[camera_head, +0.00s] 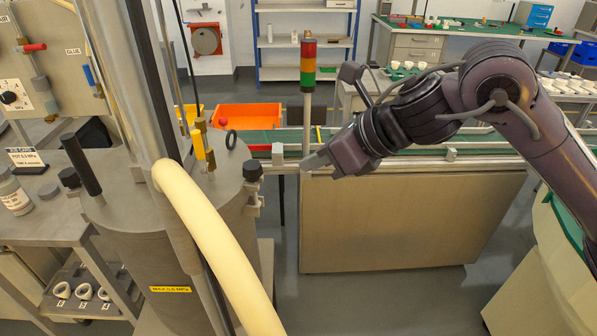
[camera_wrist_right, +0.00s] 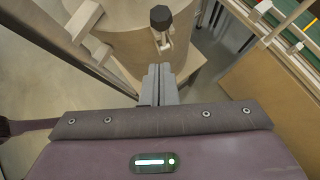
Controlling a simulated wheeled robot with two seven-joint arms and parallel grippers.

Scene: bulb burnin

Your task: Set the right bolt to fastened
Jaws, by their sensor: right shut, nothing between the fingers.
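A grey metal tank (camera_head: 215,250) stands left of centre with a lid on top. The right bolt (camera_head: 253,172) has a black knob and sits upright at the right edge of the lid. In the right wrist view the bolt (camera_wrist_right: 160,17) is straight ahead, with its metal shank below the knob at the tank's side. My right gripper (camera_head: 308,163) is to the right of the bolt, apart from it. Its fingers are shut and empty, and they point at the bolt in the right wrist view (camera_wrist_right: 158,72). My left gripper is not in view.
A thick cream hose (camera_head: 215,245) curves down in front of the tank. Another black knob (camera_head: 69,177) is at the lid's left side. A conveyor (camera_head: 400,145) and a signal tower (camera_head: 308,65) stand behind my right gripper. An orange bin (camera_head: 250,112) is behind the tank.

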